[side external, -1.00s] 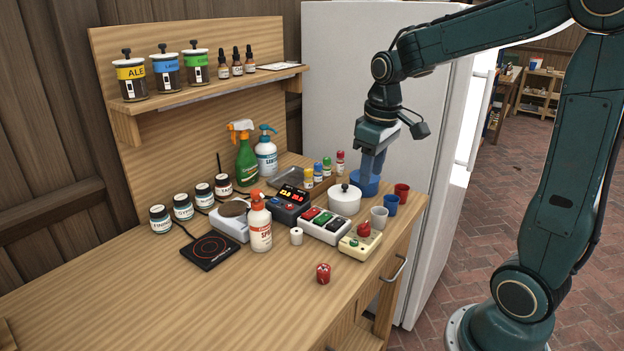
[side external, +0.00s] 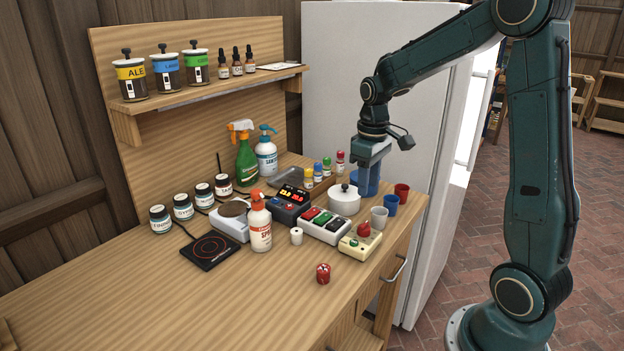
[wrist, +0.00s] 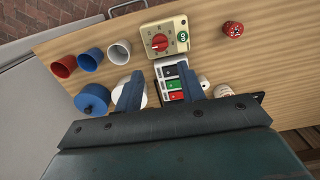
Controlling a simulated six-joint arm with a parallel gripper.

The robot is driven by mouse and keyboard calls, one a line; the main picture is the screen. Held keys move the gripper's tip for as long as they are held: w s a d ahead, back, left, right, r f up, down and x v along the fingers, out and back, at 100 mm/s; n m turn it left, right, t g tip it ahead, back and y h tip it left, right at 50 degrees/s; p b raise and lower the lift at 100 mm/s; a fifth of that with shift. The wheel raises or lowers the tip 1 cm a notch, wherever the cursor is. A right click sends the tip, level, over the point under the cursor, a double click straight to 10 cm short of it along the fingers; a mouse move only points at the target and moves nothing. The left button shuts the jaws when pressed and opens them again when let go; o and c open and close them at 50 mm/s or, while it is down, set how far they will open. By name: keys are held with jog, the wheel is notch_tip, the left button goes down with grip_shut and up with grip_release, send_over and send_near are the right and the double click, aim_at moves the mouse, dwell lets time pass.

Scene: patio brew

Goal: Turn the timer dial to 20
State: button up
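The timer is a cream box with a red dial (wrist: 159,42), seen from above near the top middle of the wrist view. Numbers ring the dial, but they are too small to read. In the side external view the timer (side external: 360,240) sits at the right front of the bench. My gripper (wrist: 160,85) has its two fingers apart with nothing held between them. In the side external view my gripper (side external: 367,180) points down, above and behind the timer, near the blue pot. The gripper does not touch the dial.
A grey cup (side external: 379,217), a blue cup (side external: 390,205) and a red cup (side external: 402,192) stand beside the timer. A switch box (side external: 324,226) and a white lidded pot (side external: 344,201) are close by.

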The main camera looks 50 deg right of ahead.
aim_at(365, 224)
notch_tip(365, 224, down, 12)
dwell(0.6)
jog(key=c, duration=0.7)
